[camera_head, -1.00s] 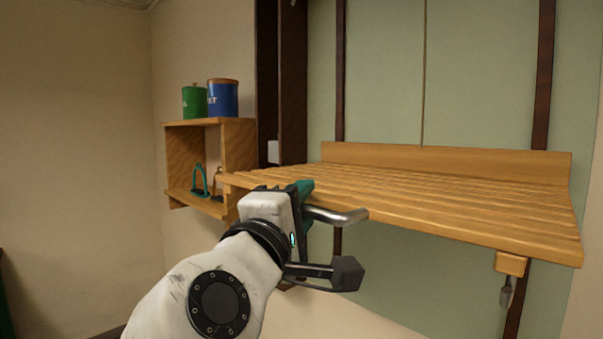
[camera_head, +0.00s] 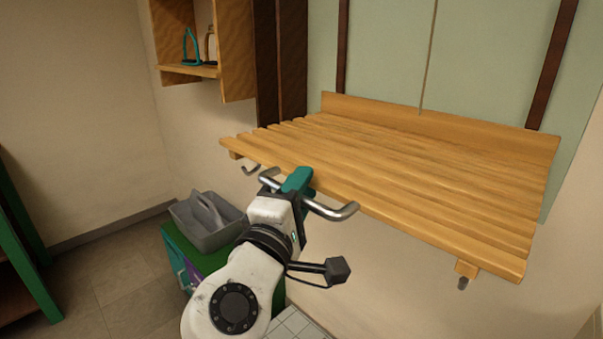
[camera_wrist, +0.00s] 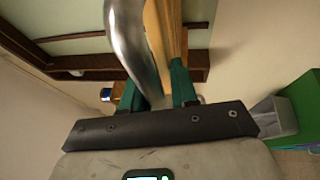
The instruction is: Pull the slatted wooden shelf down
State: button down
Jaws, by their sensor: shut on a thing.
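The slatted wooden shelf (camera_head: 400,170) stands out from the wall, with a raised back board. A curved metal handle (camera_head: 335,211) is fixed at its front edge. My gripper (camera_head: 297,181) is shut on this handle, at the front left part of the shelf. In the wrist view the handle (camera_wrist: 130,45) runs between the teal fingers of my gripper (camera_wrist: 157,90), and the shelf's edge (camera_wrist: 170,35) shows behind it. The fingertips are partly hidden by the handle.
A small wall cabinet (camera_head: 238,50) holds a teal stirrup (camera_head: 190,48) at upper left. Below stands a grey caddy (camera_head: 195,222) on a green box (camera_head: 170,243). A green-framed rack (camera_head: 25,240) is at far left. The floor between is free.

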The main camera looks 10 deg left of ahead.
jog(key=shift+s+a+f, duration=0.1)
jog(key=shift+f, duration=0.6)
jog(key=c, duration=1.1)
grip_release()
jog(key=v, duration=1)
jog(key=shift+s+b, duration=0.3)
jog(key=shift+s, duration=0.1)
jog(key=shift+a, duration=0.15)
